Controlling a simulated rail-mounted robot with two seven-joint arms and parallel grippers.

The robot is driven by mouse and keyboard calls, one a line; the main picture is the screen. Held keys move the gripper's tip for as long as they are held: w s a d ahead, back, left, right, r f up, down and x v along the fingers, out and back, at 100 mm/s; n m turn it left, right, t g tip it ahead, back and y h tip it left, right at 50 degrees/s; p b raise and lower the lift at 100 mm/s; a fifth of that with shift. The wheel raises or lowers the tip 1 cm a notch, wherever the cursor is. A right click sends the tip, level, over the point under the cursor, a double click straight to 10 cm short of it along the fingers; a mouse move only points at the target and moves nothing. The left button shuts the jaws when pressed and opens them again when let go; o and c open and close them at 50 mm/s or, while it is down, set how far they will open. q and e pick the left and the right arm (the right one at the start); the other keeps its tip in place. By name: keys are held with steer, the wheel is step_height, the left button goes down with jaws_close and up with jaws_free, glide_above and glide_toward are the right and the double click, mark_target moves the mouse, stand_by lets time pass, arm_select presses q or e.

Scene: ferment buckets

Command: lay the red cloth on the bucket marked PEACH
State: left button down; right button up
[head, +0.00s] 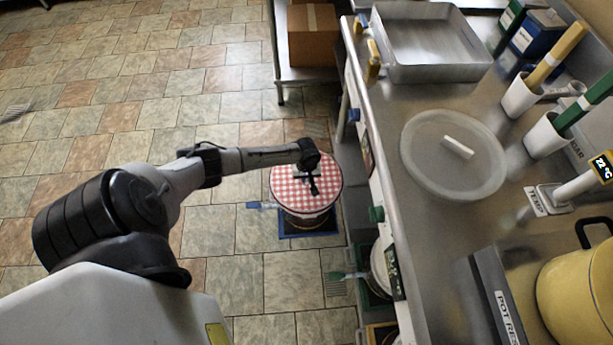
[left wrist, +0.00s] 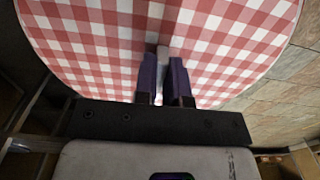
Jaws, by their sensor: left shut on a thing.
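The red-and-white checked cloth (head: 290,185) is spread round and flat over the top of a bucket on the floor, left of the steel counter. In the left wrist view the cloth (left wrist: 75,45) fills most of the picture. My left gripper (head: 312,188) is above the cloth's right half, pointing down. Its two fingers (left wrist: 163,78) are shut on a small pale part at the cloth, between them. The bucket stands on a blue-edged base (head: 310,229); its marking cannot be read. My right gripper is not in view.
A steel counter (head: 430,235) runs along the right, with a round translucent lid (head: 425,165) and a metal tray (head: 430,70) on it. Another bucket (head: 382,268) stands partly under the counter's edge. The tiled floor to the left is clear.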

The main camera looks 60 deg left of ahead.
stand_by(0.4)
arm_select(q)
steer(key=shift+r+p, duration=0.1)
steer(key=shift+p, duration=0.3)
stand_by(0.4)
steer(key=shift+p, duration=0.35)
steer(key=shift+f, duration=0.6)
stand_by(0.9)
stand_by(0.4)
steer(key=shift+f, duration=0.2)
stand_by(0.6)
stand_by(0.4)
stand_by(0.4)
